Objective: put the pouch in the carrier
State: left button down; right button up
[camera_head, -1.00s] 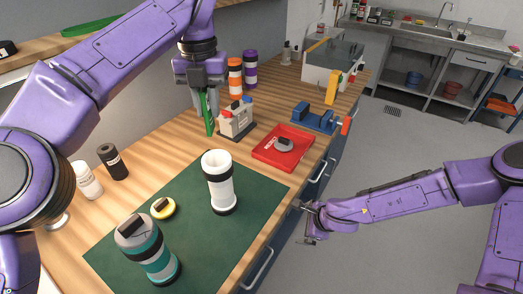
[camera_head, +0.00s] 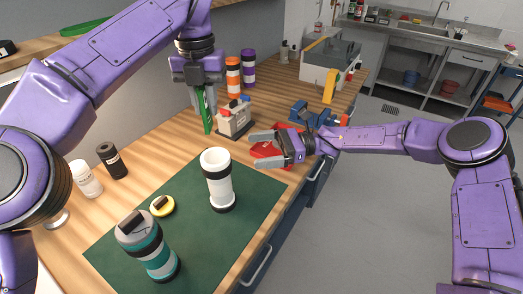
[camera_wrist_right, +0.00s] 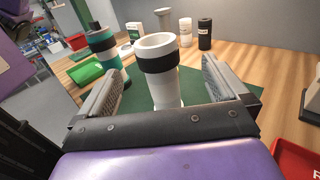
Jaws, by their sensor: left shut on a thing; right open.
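A green pouch (camera_head: 209,112) hangs upright between the fingers of my left gripper (camera_head: 203,98), which is shut on it behind the mat. The open white carrier (camera_head: 217,180) with black bands stands upright on the green mat, in front of the pouch and apart from it. My right gripper (camera_head: 258,144) is open and empty, over the red tray's left part, beyond the carrier. In the right wrist view the carrier (camera_wrist_right: 162,85) appears ahead, between the open fingers. A yellow-rimmed lid (camera_head: 162,206) lies on the mat.
A teal carrier (camera_head: 150,248) with a grey top stands at the mat's (camera_head: 245,221) front. The red tray (camera_head: 268,160) is partly hidden by my right gripper. A small bottle rack (camera_head: 235,121) is close beside the pouch. Orange (camera_head: 233,76) and purple (camera_head: 249,68) cylinders stand behind.

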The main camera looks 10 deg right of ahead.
aim_at(227, 157)
jog(key=shift+g, duration=0.3)
jog(key=a, duration=1.2)
jog(key=shift+s+a, duration=0.15)
jog(key=shift+s, duration=0.05)
jog(key=c, duration=1)
jog(key=shift+f, duration=0.1)
pick_arm(q)
jog(key=f+n, duration=0.2)
jog(key=a+f+n, duration=0.1)
jog(key=n, duration=0.1)
jog(key=shift+w+f+n, duration=0.15)
jog(key=shift+f+n, duration=0.25)
jog(key=n, duration=0.2)
jog(key=f+n, duration=0.1)
jog(key=n, duration=0.1)
jog(key=shift+d, duration=0.2)
jog(key=n, duration=0.3)
jog(key=shift+d+f, duration=0.1)
jog(key=shift+d, duration=0.05)
